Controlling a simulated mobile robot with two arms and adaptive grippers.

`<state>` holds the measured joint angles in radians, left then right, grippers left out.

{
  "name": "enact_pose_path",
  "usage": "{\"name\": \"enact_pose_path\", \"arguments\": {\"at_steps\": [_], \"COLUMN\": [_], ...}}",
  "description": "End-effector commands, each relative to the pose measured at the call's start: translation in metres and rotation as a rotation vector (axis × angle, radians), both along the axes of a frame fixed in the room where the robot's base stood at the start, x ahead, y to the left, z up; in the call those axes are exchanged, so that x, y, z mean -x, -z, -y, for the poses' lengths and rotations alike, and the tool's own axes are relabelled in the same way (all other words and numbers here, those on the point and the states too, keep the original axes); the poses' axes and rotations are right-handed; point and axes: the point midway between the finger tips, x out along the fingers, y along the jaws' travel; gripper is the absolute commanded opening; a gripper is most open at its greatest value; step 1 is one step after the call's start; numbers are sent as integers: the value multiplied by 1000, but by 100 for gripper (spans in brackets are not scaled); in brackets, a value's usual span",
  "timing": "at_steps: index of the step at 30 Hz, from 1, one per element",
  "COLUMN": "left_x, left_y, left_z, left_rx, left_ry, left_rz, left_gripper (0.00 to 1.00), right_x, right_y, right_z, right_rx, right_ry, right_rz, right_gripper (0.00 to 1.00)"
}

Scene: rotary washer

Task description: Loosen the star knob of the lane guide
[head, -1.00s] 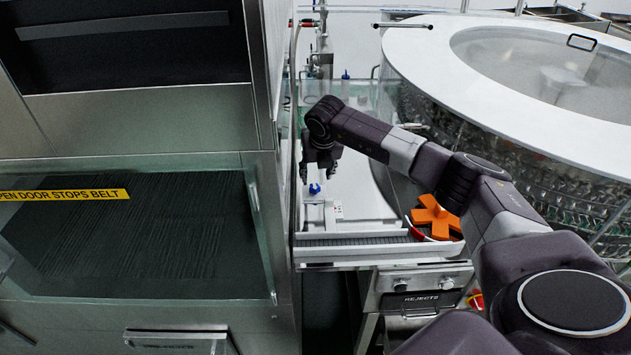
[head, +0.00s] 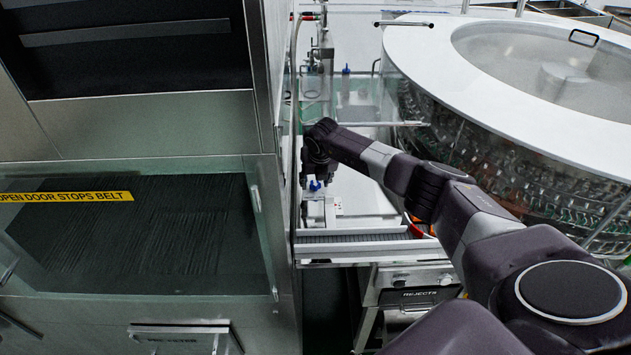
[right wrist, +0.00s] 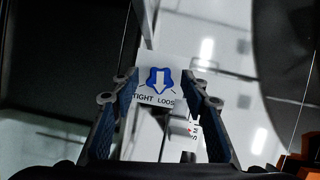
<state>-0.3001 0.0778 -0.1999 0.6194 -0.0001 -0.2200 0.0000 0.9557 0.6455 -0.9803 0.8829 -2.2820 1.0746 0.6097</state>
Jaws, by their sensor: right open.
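The blue star knob (head: 315,185) is at the lane guide by the conveyor, just below my right gripper (head: 318,176). In the right wrist view the knob (right wrist: 161,77) lies between and beyond the two fingers of my right gripper (right wrist: 161,86). The fingers stand apart, one on each side, with nothing gripped. Whether a finger touches the knob I cannot tell. My left gripper is not in view.
The conveyor (head: 365,239) runs in front of the guide. A steel cabinet (head: 130,125) with a glass door stands close on the left. The round white-topped washer (head: 420,50) is at right. A REJECTS unit (head: 418,294) is below. An orange part (right wrist: 308,145) lies at right.

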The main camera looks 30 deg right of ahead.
Motion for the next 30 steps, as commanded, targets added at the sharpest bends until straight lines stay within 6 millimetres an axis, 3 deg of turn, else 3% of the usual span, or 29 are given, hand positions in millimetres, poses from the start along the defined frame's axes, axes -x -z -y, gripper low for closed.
{"name": "enact_pose_path", "arguments": {"at_steps": [5, 16, 23, 30], "left_x": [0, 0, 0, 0], "left_y": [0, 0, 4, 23], "left_z": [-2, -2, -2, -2], "left_rx": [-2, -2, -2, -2], "left_ry": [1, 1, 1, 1], "left_rz": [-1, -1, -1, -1], "left_gripper": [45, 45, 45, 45], "right_x": [0, 0, 0, 0], "right_y": [0, 0, 1, 4], "right_z": [0, 0, 1, 2], "right_rx": [0, 0, 0, 1], "right_ry": [0, 0, -21, -131], "right_rz": [0, 0, 1, 2], "right_gripper": [39, 0, 0, 0]}}
